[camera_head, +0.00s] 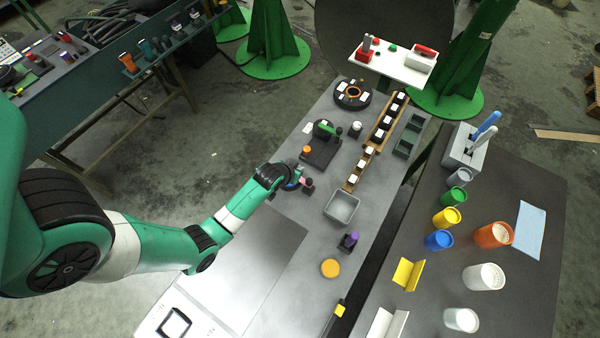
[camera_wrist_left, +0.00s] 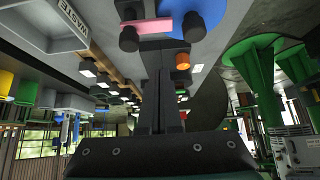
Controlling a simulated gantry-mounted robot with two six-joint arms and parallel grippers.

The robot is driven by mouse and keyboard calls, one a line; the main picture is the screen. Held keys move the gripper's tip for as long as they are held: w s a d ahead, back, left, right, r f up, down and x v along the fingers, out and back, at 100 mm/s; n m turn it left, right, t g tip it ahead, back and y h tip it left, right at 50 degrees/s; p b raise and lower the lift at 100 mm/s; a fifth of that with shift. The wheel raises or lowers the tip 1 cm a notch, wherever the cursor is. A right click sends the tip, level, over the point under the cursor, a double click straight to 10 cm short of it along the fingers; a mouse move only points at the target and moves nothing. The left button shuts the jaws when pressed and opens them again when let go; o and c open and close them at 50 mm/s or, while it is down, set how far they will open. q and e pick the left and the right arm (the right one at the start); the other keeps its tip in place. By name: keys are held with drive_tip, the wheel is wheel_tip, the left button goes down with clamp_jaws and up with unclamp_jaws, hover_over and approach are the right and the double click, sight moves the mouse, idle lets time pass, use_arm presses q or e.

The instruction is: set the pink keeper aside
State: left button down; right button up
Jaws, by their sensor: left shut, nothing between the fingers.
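The pink keeper (camera_wrist_left: 147,27) shows in the left wrist view as a pink bar beside dark round posts and a blue round part (camera_wrist_left: 193,8). In the head view a small pink patch (camera_head: 309,181) shows just right of my left gripper (camera_head: 298,181), which is low over the long grey table. My left gripper's fingers (camera_wrist_left: 162,60) are together with nothing held between them, and their tips are close to the keeper. The arm and fingers partly hide the parts there; I cannot tell whether they touch the keeper. My right gripper is not in view.
A grey open bin (camera_head: 342,208) stands right of the gripper. A dark fixture (camera_head: 320,152) with an orange-topped part is behind it. A purple-topped part (camera_head: 348,241) and an orange disc (camera_head: 330,268) stand nearer. Coloured cups, including a blue one (camera_head: 439,240), fill the right table.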

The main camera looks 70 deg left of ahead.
sight(303, 181)
use_arm(q)
drive_tip(key=b+x, duration=0.5)
drive_tip(key=x, duration=0.4)
drive_tip(key=shift+f, duration=0.2)
drive_tip(key=s+d+p, duration=0.1)
drive_tip(key=s+d, duration=0.1)
drive_tip(key=shift+s+r+p, duration=0.1)
drive_tip(key=shift+s+p, duration=0.3)
drive_tip(key=shift+s+d, duration=0.2)
drive_tip(key=shift+s, duration=0.1)
